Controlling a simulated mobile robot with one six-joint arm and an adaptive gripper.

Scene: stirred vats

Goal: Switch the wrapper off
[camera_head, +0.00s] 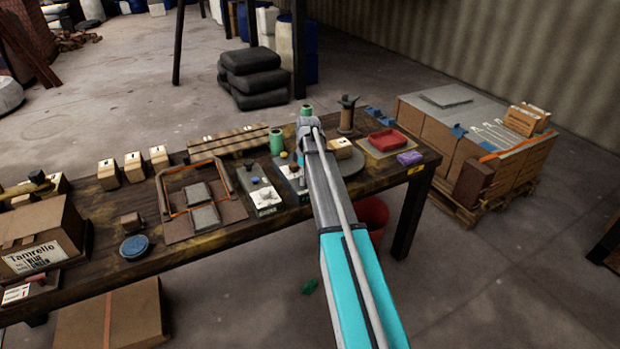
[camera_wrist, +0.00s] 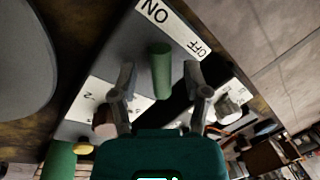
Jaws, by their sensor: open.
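The wrapper's control panel is a grey plate with a white ON/OFF label (camera_wrist: 174,29) in the wrist view. ON is at the label's left and OFF at its right. A dark green cylindrical handle (camera_wrist: 160,70) stands below the label. My gripper (camera_wrist: 159,72) is open, with one finger on each side of the handle and gaps visible on both sides. I cannot tell which setting the handle is at. The grey turntable (camera_wrist: 22,60) lies at the left. In the head view, the turntable (camera_head: 352,163) is partly behind my arm, which hides the handle.
A second panel (camera_head: 264,197) with a knob stands left of my arm. A red tray (camera_head: 388,140) and purple block (camera_head: 410,158) lie right. A green bottle (camera_head: 276,141) stands behind the panels.

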